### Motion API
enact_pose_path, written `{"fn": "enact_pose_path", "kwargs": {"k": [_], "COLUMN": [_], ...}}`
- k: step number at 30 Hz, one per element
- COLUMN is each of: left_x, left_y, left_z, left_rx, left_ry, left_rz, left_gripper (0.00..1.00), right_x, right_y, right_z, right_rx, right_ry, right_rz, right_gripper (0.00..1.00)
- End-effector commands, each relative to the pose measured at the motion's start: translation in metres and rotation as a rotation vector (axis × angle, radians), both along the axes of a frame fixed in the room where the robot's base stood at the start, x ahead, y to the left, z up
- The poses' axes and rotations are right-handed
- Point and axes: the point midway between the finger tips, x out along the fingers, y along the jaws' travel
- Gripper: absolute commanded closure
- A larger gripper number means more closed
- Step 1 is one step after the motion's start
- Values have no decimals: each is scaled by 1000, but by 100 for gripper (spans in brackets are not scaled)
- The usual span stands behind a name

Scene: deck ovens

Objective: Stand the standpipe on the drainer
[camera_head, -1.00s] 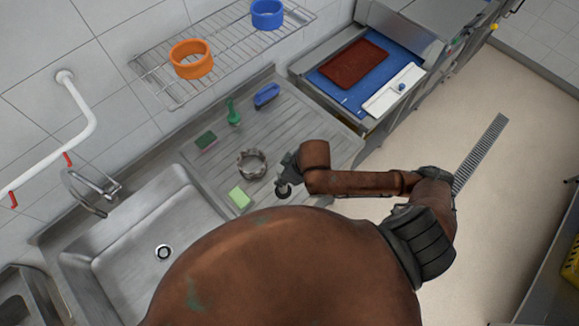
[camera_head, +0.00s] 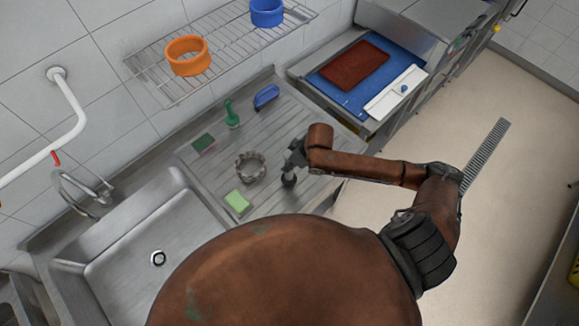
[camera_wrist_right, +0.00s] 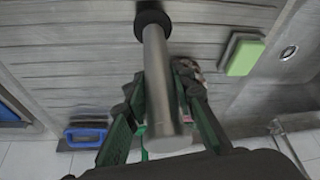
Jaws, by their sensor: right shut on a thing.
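The standpipe is a grey metal tube with a black ring at its far end; it shows in the right wrist view (camera_wrist_right: 155,55) and its black end shows in the head view (camera_head: 289,181). My right gripper (camera_head: 295,157) is shut on the tube, with green fingers on either side of it in the right wrist view (camera_wrist_right: 160,88). The drainer (camera_head: 300,118) is the ribbed steel board right of the sink. The black end is over or on the drainer; I cannot tell whether it touches. My left gripper is not in view.
On the drainer are a scalloped grey ring (camera_head: 251,167) just left of the standpipe, a light green sponge (camera_head: 238,202), a dark green pad (camera_head: 203,143), a green brush (camera_head: 231,115) and a blue-handled brush (camera_head: 266,96). The sink basin (camera_head: 120,250) lies left.

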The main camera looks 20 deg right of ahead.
Motion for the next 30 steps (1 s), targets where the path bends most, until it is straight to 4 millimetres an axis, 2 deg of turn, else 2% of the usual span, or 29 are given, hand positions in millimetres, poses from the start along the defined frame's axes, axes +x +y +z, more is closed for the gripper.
{"fn": "enact_pose_path", "kwargs": {"k": [6,17,18,25,30], "left_x": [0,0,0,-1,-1], "left_y": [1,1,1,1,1], "left_z": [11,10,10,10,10], "left_rx": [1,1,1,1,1], "left_ry": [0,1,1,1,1], "left_rz": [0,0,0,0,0], "left_gripper": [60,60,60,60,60], "right_x": [0,0,-1,-1,-1], "right_y": [0,1,0,0,0], "right_z": [-26,-31,-32,-32,-32], "right_rx": [-1,1,0,0,0], "right_ry": [-1,-2,0,0,0], "right_rz": [0,0,0,0,0], "right_gripper": [100,100,76,60,59]}}
